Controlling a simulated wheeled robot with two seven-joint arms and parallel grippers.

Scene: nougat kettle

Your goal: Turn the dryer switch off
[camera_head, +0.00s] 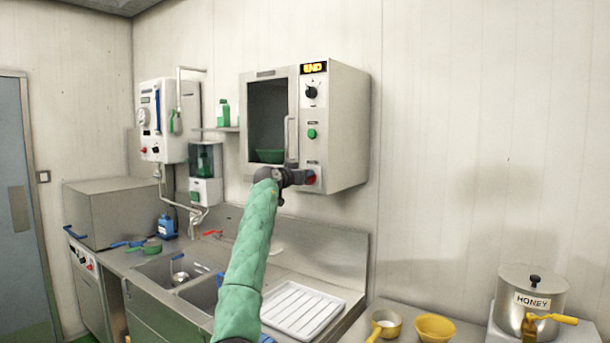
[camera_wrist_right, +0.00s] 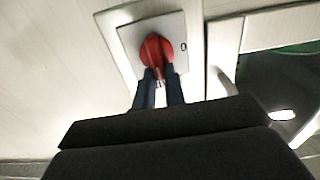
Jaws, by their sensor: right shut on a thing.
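The dryer (camera_head: 345,130) is a white wall-mounted cabinet with a dark window and a display lit "END". Its red rotary switch (camera_head: 310,178) sits low on the control panel, partly behind my gripper. In the right wrist view the red switch (camera_wrist_right: 156,50) is on a grey plate with a "0" mark to its right. My right gripper (camera_head: 300,177) is at the switch, and its two dark fingers (camera_wrist_right: 160,78) are shut on the red knob. My left gripper is not in view.
A black dial (camera_head: 311,91) and a green button (camera_head: 311,133) are above the switch. The door handle (camera_head: 291,138) is close to the left of the panel. A sink (camera_head: 165,268), white drying tray (camera_head: 300,310) and honey pot (camera_head: 530,295) are below.

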